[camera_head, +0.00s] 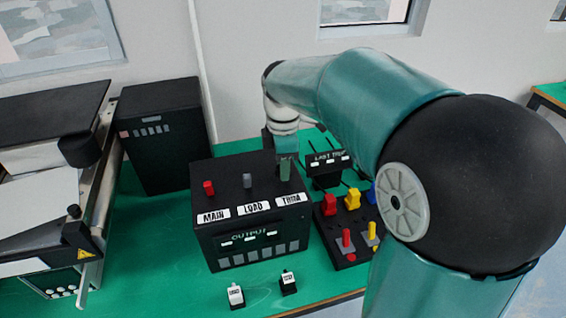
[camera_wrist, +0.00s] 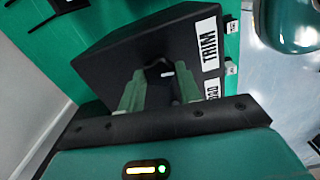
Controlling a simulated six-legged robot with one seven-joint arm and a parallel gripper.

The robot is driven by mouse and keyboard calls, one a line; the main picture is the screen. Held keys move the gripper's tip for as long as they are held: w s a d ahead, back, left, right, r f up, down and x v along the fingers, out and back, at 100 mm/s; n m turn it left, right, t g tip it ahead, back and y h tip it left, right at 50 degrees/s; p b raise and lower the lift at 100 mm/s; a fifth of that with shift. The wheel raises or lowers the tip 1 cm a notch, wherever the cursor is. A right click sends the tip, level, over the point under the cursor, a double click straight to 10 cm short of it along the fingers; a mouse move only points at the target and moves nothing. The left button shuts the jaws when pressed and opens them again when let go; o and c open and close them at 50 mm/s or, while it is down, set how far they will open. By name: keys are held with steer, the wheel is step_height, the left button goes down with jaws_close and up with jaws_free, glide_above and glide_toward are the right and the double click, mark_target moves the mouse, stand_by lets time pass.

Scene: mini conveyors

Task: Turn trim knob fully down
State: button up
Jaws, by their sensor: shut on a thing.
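The black control box (camera_head: 235,245) stands on the green table, with labels MAIN, LOAD and TRIM along its top front edge. A red knob (camera_head: 209,187) stands behind MAIN and a grey knob (camera_head: 247,181) behind LOAD. My gripper (camera_head: 285,170) points down at the box top behind the TRIM label (camera_head: 291,199). In the wrist view my gripper (camera_wrist: 152,88) has its green fingers against the box top, beside the TRIM label (camera_wrist: 209,42). The fingers are shut around the trim knob, which they mostly hide. I cannot tell the knob's angle.
A panel with red, yellow and blue controls (camera_head: 352,199) stands right of the box, with a LAST TRIP unit (camera_head: 328,167) behind it. A conveyor (camera_head: 95,215) is at left, and a dark cabinet (camera_head: 160,135) stands behind.

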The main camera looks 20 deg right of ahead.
steer(key=shift+r+n, duration=0.1)
steer(key=shift+n, duration=0.4)
steer(key=o, duration=1)
step_height(320, 180, up, 14)
stand_by(0.3)
